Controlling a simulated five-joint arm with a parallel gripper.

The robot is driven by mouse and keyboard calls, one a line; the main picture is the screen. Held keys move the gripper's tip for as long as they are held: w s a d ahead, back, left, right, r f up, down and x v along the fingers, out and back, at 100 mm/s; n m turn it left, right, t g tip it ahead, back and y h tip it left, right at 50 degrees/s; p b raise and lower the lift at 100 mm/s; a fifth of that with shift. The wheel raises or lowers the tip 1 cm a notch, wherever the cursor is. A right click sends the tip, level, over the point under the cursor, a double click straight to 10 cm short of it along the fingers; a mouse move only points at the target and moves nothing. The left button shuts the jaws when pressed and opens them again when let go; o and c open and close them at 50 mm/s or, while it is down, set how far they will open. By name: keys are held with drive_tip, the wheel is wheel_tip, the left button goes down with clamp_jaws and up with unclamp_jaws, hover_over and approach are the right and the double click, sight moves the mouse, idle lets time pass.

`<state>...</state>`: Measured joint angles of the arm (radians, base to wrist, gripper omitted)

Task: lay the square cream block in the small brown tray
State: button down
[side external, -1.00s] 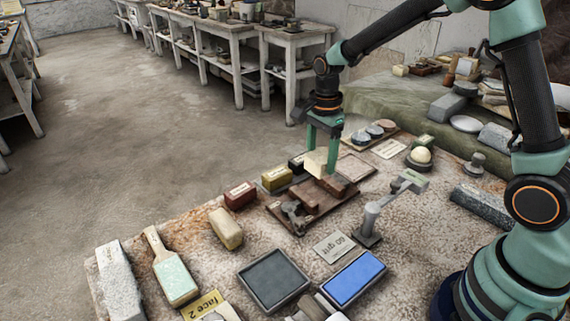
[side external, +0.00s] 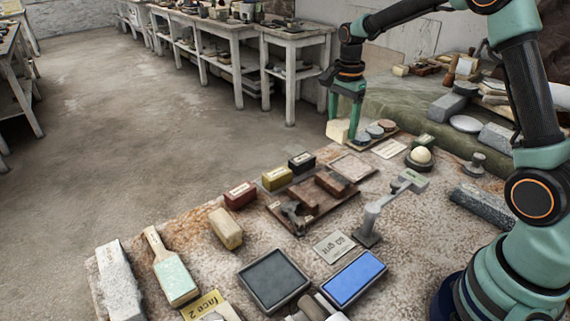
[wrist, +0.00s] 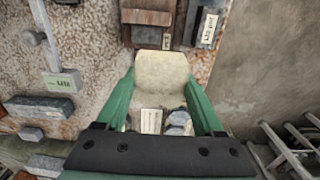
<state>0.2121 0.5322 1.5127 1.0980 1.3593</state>
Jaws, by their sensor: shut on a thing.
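The square cream block (side external: 337,130) is held between the green fingers of my gripper (side external: 345,116), which is shut on it. The block hangs at the far left edge of the work slab, left of the grey discs. In the wrist view the block (wrist: 161,72) fills the space between the fingertips (wrist: 160,82). A small shallow tray with a thin brown rim (side external: 352,167) lies on the slab, below and right of the block in the side view. It looks empty and pale inside. In the wrist view the block seems to hide most of it.
Grey discs (side external: 375,129) sit on a brown board beside my gripper. A larger brown tray (side external: 325,208) holds brown blocks and a tool. Black (side external: 301,162), yellow (side external: 276,178) and dark red (side external: 240,195) blocks line the slab edge. A metal post (side external: 370,222) stands nearer.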

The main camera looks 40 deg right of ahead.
hover_over(352, 167)
wheel_tip(352, 167, down, 5)
drive_tip(key=shift+w+f, duration=0.15)
drive_tip(key=shift+f, duration=2.8)
drive_tip(key=shift+f, duration=0.9)
unclamp_jaws()
drive_tip(key=shift+r, duration=0.1)
